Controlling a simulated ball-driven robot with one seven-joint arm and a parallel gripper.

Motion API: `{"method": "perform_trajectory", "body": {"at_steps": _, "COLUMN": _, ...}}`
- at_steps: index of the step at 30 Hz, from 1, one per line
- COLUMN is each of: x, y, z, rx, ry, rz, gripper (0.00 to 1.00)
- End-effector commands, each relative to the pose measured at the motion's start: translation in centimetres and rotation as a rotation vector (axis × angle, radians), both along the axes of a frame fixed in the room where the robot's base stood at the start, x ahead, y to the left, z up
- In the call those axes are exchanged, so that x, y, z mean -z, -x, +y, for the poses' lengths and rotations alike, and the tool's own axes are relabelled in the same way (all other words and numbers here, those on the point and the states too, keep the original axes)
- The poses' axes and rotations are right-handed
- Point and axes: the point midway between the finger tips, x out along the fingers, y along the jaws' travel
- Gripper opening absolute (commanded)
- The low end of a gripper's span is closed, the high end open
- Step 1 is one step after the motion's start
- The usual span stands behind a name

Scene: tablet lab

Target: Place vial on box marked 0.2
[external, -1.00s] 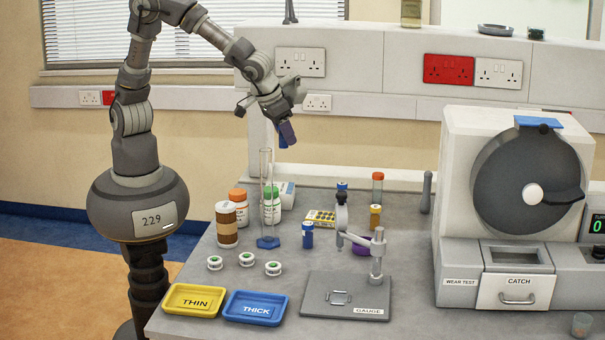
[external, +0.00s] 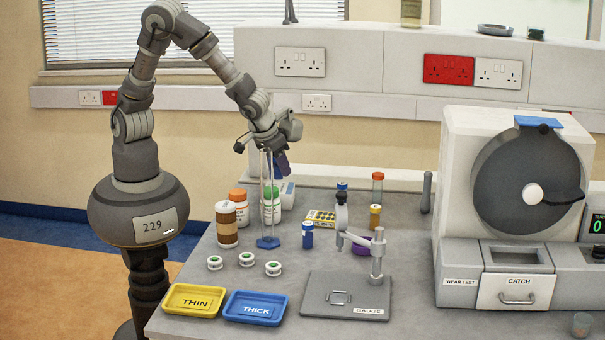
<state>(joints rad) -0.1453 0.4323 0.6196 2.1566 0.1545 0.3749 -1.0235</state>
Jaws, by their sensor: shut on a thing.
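My gripper (external: 279,158) points down behind the top of the clear cylinder with a blue base, above the bottles. It is shut on a small dark blue thing (external: 279,170), which looks like a vial; its ends are partly hidden. A white box (external: 288,197) with blue print lies on the bench just below it, partly hidden by a bottle. I cannot read a 0.2 on any box. A blue vial (external: 307,236) stands on the bench right of the cylinder (external: 268,243). An amber vial (external: 375,218) stands farther right.
White bottles with orange (external: 238,194) and green caps (external: 271,191) stand near the box, with a brown-banded jar (external: 226,225) in front. A gauge stand (external: 376,260) and yellow (external: 196,287) and blue trays (external: 254,294) are at the front.

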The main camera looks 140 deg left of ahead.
Motion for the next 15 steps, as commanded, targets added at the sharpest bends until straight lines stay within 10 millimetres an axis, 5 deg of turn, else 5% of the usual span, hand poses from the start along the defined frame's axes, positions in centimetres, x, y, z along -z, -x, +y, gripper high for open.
{"method": "perform_trajectory", "body": {"at_steps": 4, "x": 2.5, "y": 0.0, "z": 0.0, "rx": 0.001, "ry": 0.000, "rz": 0.001, "gripper": 0.03}}
{"method": "perform_trajectory", "body": {"at_steps": 14, "x": 2.7, "y": 0.0, "z": 0.0, "rx": 0.001, "ry": 0.000, "rz": 0.000, "gripper": 0.03}}
{"method": "perform_trajectory", "body": {"at_steps": 15, "x": 2.8, "y": 0.0, "z": 0.0, "rx": 0.001, "ry": 0.000, "rz": 0.000, "gripper": 0.34}}
